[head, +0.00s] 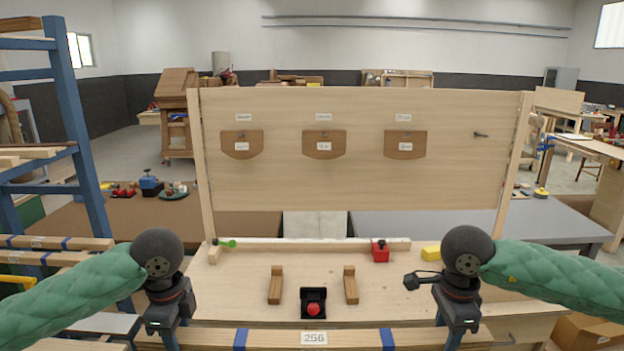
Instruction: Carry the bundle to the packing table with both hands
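A long pale wooden bundle (280,338) with two blue bands and a white label reading 256 lies level across the bottom of the head view, in front of the workbench. My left gripper (168,328) points down at its left part. My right gripper (457,328) points down at its right part. Both fingertips are hidden or cut off by the bottom edge, so their grip does not show. Which table is the packing table is not marked. The wooden workbench (222,285) straight ahead carries two wooden blocks (275,285) (350,285) and a black box with a red button (313,303).
A tall panel (360,185) with several hanging brown boards stands along the bench's back. A red block (380,251), a yellow block (431,254) and a green-handled item (226,243) lie near it. A blue rack (75,130) with more banded wood stands at left. A cardboard box (590,330) is at right.

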